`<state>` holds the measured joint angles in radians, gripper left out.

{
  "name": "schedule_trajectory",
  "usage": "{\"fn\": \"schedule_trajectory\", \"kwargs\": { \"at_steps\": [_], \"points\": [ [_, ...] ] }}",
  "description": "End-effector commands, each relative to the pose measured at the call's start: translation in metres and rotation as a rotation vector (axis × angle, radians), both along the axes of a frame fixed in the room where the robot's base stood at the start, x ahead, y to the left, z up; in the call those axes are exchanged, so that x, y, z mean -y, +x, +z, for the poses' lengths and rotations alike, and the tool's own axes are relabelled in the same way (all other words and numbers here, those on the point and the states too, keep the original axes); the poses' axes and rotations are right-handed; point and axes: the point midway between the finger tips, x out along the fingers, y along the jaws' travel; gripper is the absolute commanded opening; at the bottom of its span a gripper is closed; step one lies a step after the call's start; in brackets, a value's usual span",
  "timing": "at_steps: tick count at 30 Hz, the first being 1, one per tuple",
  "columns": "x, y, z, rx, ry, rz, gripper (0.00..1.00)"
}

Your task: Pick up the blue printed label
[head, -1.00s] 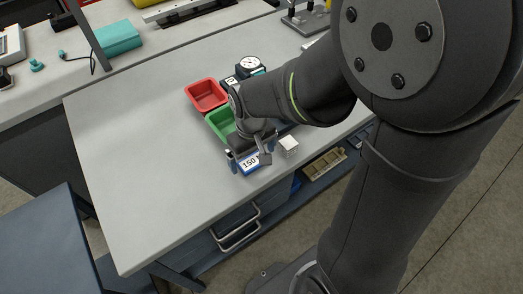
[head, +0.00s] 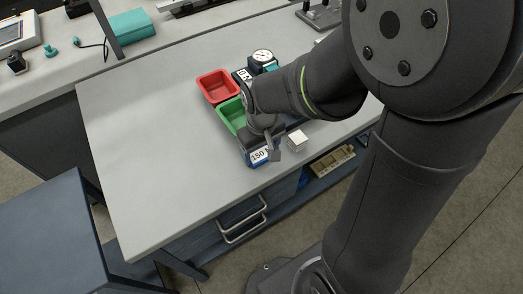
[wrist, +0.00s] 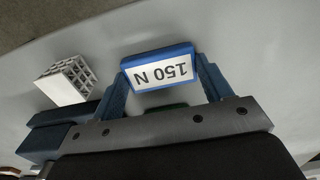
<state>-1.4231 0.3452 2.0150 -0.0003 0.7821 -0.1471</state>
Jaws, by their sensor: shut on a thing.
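The blue printed label (head: 261,155) is a blue block with a white face reading "150 N". It is near the front edge of the grey table. In the wrist view the label (wrist: 160,68) sits between the two blue fingers, which meet its two ends. My gripper (wrist: 162,80) is shut on it. In the head view my gripper (head: 263,146) is over the label, and my wrist hides part of it. I cannot tell whether the label touches the table.
A white lattice cube (head: 297,141) stands just right of the label, and a green bin (head: 230,116) and red bin (head: 217,87) are behind. A dial gauge (head: 262,57) stands farther back. The table (head: 150,150) is clear to the left.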

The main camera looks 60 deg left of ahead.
Motion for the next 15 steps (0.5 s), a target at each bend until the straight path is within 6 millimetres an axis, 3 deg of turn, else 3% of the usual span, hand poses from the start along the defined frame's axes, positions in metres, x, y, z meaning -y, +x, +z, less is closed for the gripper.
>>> {"fn": "schedule_trajectory", "kwargs": {
  "at_steps": [5,10,15],
  "points": [
    [-0.001,0.0,0.014,0.001,0.004,0.0,0.5],
    [0.001,0.002,0.044,0.001,0.007,-0.002,0.5],
    [0.029,0.034,0.065,0.001,0.005,-0.008,0.5]
  ]
}}
